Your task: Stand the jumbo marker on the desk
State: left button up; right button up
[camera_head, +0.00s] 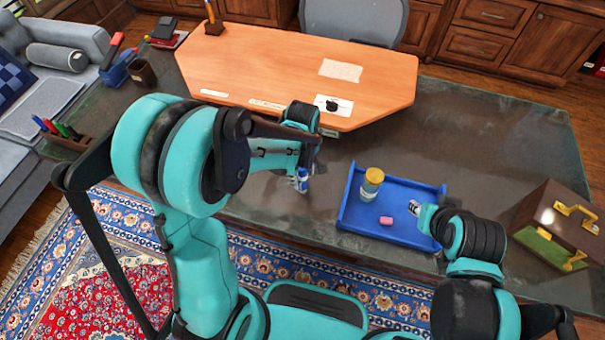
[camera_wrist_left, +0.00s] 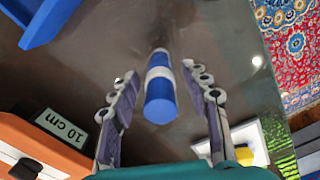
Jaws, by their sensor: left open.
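The jumbo marker is blue with a white band. In the head view the marker (camera_head: 302,181) appears roughly upright at the front of the dark desk (camera_head: 270,205). In the left wrist view the marker (camera_wrist_left: 160,97) is between the finger pads, with gaps visible on both sides. My left gripper (camera_wrist_left: 160,72) is open around it and not closed on it. The arm partly covers this gripper in the head view. My right gripper (camera_head: 422,212) is at the right side of the blue tray; its fingers are too small to judge.
The blue tray (camera_head: 347,212) holds a yellow-topped jar (camera_head: 371,183) and a pink block (camera_head: 386,221). A raised wooden top (camera_head: 280,65) is behind the marker. A brown case (camera_head: 560,222) stands at right, and a pen holder (camera_head: 70,143) at left. Bare desk lies around the marker.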

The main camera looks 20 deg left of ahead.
pick_arm(q)
notch_tip(320, 180, up, 11)
jog(key=p, duration=0.4)
jog(key=shift+s+r, duration=0.1)
jog(key=shift+r, duration=0.65)
jog(key=s+a+r+m+t, duration=0.4)
jog(key=s+r+m+t, duration=0.3)
jog(key=s+m, duration=0.3)
jog(key=shift+a+m, duration=0.35)
jog(key=shift+m, duration=0.85)
jog(key=shift+f+b, duration=0.35)
jog(key=shift+f, duration=0.2)
